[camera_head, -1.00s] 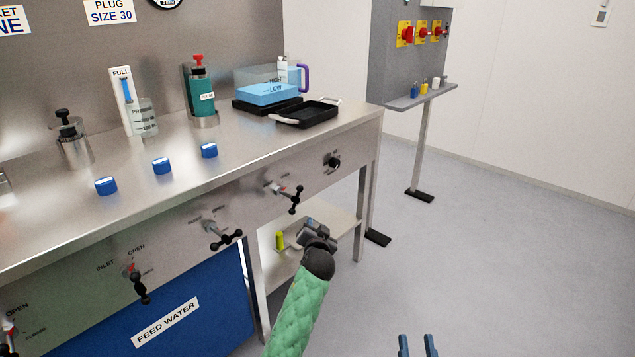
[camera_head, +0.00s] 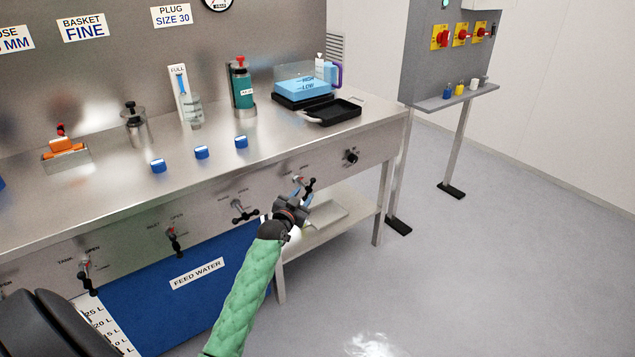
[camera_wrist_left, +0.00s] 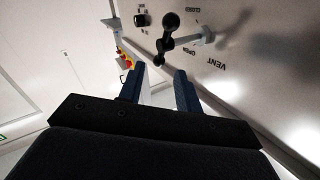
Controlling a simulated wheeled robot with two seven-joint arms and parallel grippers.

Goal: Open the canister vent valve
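The vent valve (camera_head: 309,185) is on the front panel of the steel bench, right of centre in the head view. In the left wrist view its black bar handle with ball ends (camera_wrist_left: 167,43) sits on a metal stem, beside the printed words VENT, OPEN and CLOSED. My left gripper (camera_head: 304,194) is at the valve, its blue fingers apart. In the left wrist view the left gripper (camera_wrist_left: 159,72) is open, with the handle's lower ball just beyond the fingertips, in line with the gap. I cannot tell whether they touch. My right gripper is out of view.
A black knob (camera_head: 351,156) is right of the vent valve, and another valve handle (camera_head: 243,211) is to its left. The lower shelf (camera_head: 335,232) lies below. A black tray (camera_head: 335,111) and several blue caps are on the bench. The floor at right is clear.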

